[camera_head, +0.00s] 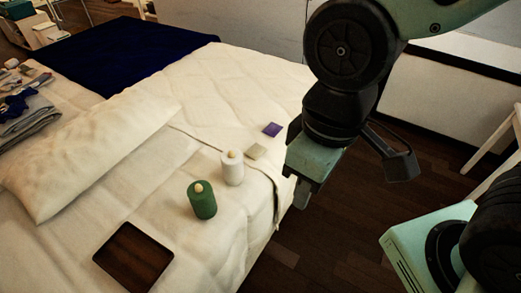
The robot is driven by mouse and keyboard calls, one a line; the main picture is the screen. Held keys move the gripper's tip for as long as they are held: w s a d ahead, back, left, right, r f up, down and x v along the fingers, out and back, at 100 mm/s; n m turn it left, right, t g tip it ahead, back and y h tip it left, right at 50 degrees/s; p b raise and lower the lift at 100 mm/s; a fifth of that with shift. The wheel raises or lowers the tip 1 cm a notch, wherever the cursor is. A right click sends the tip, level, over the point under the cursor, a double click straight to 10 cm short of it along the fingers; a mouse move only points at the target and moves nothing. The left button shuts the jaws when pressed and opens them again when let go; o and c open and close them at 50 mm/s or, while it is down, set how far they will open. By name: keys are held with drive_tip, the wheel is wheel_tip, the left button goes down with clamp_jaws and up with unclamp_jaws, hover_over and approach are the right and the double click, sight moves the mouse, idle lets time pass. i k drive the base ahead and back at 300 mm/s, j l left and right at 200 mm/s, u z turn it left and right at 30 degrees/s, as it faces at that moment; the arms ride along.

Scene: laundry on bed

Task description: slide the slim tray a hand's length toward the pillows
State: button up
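The slim tray (133,258) is a dark brown, flat, nearly square tray with a thin black rim. It lies empty on the white bed cover at the bottom left of the head view. A long cream pillow (88,150) lies on the bed above and to the left of the tray, with bare cover between them. My gripper (302,196) is over the bed's right edge, well to the right of the tray and apart from it. It is seen from the side, so its finger gap does not show.
A green canister (202,201) and a white canister (232,168) stand between the tray and my gripper. Folded clothes (28,115) are at the far left; a navy blanket (120,52) lies behind.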

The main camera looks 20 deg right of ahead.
sight(135, 259)
drive_tip(key=u, duration=1.4)
